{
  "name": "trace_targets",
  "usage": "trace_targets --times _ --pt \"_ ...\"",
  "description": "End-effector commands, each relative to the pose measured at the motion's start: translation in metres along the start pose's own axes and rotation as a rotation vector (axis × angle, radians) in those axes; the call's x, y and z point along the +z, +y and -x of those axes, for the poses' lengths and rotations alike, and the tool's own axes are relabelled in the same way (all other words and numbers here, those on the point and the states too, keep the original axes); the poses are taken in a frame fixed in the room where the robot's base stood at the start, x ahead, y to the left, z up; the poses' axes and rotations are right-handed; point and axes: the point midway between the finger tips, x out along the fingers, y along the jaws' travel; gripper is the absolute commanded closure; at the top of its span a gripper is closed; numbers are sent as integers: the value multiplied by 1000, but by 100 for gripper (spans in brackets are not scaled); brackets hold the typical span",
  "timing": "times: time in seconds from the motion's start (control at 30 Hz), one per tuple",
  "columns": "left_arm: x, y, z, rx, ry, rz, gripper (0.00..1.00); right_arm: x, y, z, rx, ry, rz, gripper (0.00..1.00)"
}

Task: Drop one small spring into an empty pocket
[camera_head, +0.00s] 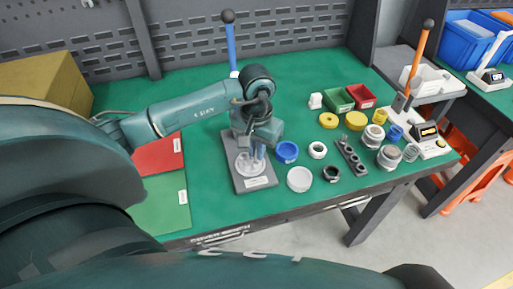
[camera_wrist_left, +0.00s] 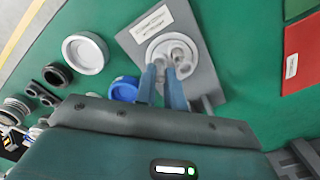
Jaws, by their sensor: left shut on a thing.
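My left gripper (camera_head: 258,153) is low over a round pale holder (camera_head: 242,170) on a grey base plate (camera_head: 238,185) with a white label. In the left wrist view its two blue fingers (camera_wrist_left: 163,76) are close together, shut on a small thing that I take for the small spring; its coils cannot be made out. The fingertips are over the round holder (camera_wrist_left: 151,51), beside small pale cylindrical parts (camera_wrist_left: 181,53). The fingers hide part of the holder, so I cannot tell which pockets are empty. My right gripper is not in view.
A blue ring (camera_head: 287,152), a white round cap (camera_head: 299,179) and a black ring (camera_head: 331,174) lie right of the base plate. A dark block with holes (camera_head: 351,157), green bin (camera_head: 338,99) and red bin (camera_head: 361,96) are further right. A blue-handled post (camera_head: 231,48) stands behind.

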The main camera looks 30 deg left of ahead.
Motion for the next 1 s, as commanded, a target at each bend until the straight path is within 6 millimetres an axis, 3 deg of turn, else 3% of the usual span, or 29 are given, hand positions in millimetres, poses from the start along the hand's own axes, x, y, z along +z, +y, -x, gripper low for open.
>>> trace_targets --times 0.57,0.6,0.7,1.0 --pt "0 0 -6 0 0 0 100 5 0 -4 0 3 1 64" --pt "0 0 -5 0 0 0 88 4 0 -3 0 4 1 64" --pt "0 0 -5 0 0 0 80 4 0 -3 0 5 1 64" --pt "0 0 -5 0 0 -1 80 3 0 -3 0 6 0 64"
